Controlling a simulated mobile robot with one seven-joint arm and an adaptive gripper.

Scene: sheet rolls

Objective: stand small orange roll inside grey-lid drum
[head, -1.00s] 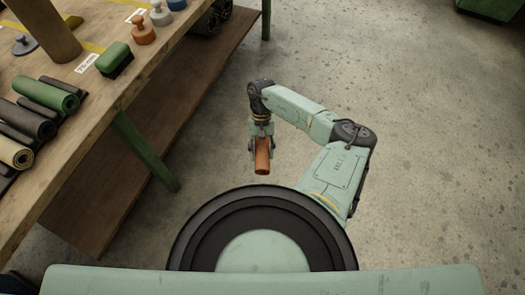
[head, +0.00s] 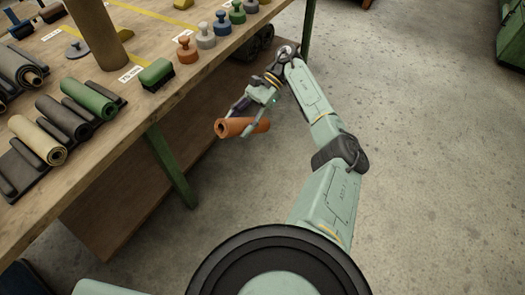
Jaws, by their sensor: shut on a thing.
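My gripper (head: 255,112) is shut on the small orange roll (head: 232,127). It holds the roll in the air beside the workbench's edge, lying nearly level with its open end facing left. A tall brown drum (head: 95,35) stands on the bench at the upper left, apart from the gripper; its top is cut off by the picture's edge, so its mouth is hidden. A flat grey lid with a knob (head: 77,50) lies on the bench beside the drum's foot.
A green bench leg (head: 170,165) stands below.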

